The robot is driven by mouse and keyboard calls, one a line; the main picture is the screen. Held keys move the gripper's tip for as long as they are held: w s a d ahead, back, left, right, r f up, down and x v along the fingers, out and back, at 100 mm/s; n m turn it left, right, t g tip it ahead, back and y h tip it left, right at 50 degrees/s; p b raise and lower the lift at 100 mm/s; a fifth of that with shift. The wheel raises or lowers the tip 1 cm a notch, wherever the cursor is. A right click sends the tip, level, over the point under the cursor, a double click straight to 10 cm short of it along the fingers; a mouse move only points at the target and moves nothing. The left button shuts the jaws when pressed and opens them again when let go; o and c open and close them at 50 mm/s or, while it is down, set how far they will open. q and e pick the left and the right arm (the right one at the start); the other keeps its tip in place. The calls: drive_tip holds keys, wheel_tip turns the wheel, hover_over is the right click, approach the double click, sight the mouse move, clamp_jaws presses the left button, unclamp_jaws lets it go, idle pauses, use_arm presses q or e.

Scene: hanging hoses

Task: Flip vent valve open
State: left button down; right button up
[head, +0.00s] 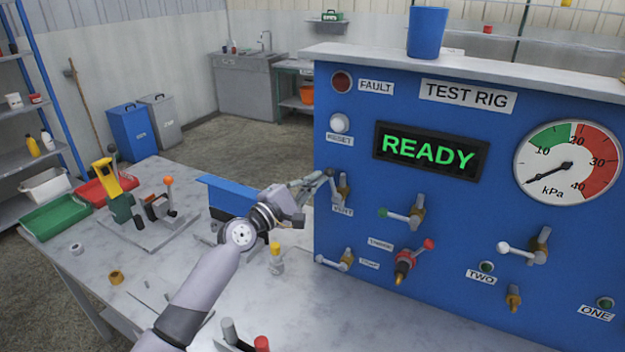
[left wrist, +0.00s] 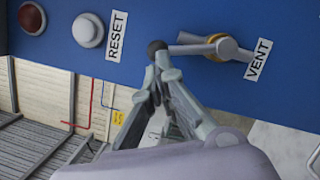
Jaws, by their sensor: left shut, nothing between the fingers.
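The vent valve (head: 343,187) is on the left side of the blue test rig panel, above the VENT label (head: 343,210). In the left wrist view the valve (left wrist: 218,45) shows a brass collar, a grey body and a thin lever ending in a black ball knob (left wrist: 157,47). The lever points from the collar towards the RESET side. My left gripper (head: 326,178) is at the panel, beside the valve. In the left wrist view its shut, empty fingertips (left wrist: 160,66) are right at the knob; I cannot tell whether they touch it. My right gripper is not in view.
The READY display (head: 430,150), pressure gauge (head: 567,163) and several other valves are on the panel to the right. A white RESET button (head: 340,123) is above the vent valve. A blue cup (head: 427,32) stands on the rig. Trays and tools lie on the bench at left.

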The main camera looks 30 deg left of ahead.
use_arm(q)
drive_tip(key=shift+d+r+m+g+p, duration=0.35)
drive_tip(key=shift+d+m+g+p, duration=0.1)
drive_tip(key=shift+m, duration=0.45)
idle(1.1)
drive_tip(key=shift+f, duration=0.1)
idle(0.6)
